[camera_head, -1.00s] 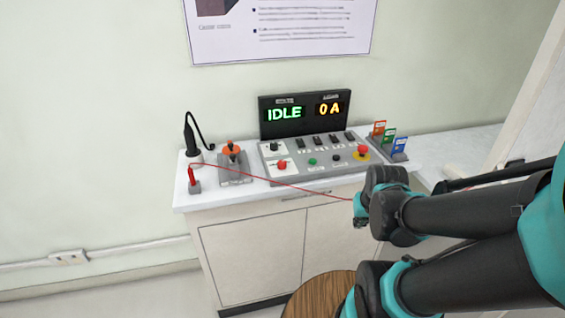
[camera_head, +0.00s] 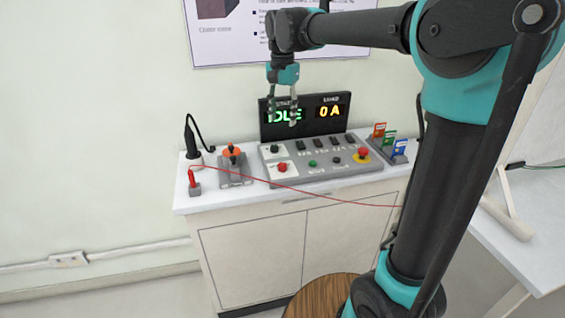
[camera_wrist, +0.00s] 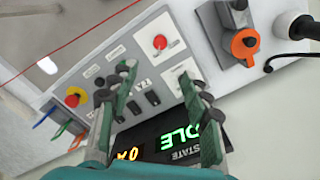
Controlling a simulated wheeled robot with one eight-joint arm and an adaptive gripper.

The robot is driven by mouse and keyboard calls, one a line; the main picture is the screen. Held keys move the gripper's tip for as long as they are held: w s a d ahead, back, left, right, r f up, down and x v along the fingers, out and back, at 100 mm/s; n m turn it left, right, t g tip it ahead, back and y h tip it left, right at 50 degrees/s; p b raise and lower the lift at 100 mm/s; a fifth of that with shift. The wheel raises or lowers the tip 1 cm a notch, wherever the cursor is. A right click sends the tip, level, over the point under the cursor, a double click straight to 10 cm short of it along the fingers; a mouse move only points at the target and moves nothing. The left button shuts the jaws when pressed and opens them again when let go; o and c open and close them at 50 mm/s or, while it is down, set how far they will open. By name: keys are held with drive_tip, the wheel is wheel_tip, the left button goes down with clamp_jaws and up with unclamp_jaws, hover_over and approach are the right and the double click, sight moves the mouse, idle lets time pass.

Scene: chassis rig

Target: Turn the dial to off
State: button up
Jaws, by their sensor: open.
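A small dark dial (camera_head: 274,148) sits on a white plate at the upper left of the grey control panel (camera_head: 318,171). Its pointer setting is too small to read. My gripper (camera_head: 282,118) is open and empty, pointing down above the panel's left part, in front of the display. In the wrist view my gripper (camera_wrist: 155,78) has its two fingers spread over the panel. One finger overlaps the dial's white plate (camera_wrist: 176,68) and largely hides the dial there. I see no contact with the dial.
The display (camera_head: 303,113) reads IDLE and 0 A behind the panel. A red button (camera_head: 282,167) and a red emergency button (camera_head: 363,153) stand on the panel. A red cable crosses the cabinet front.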

sight(282, 164)
wheel_tip(282, 164, down, 17)
drive_tip(key=shift+f, duration=0.1)
idle(0.5)
clamp_jaws()
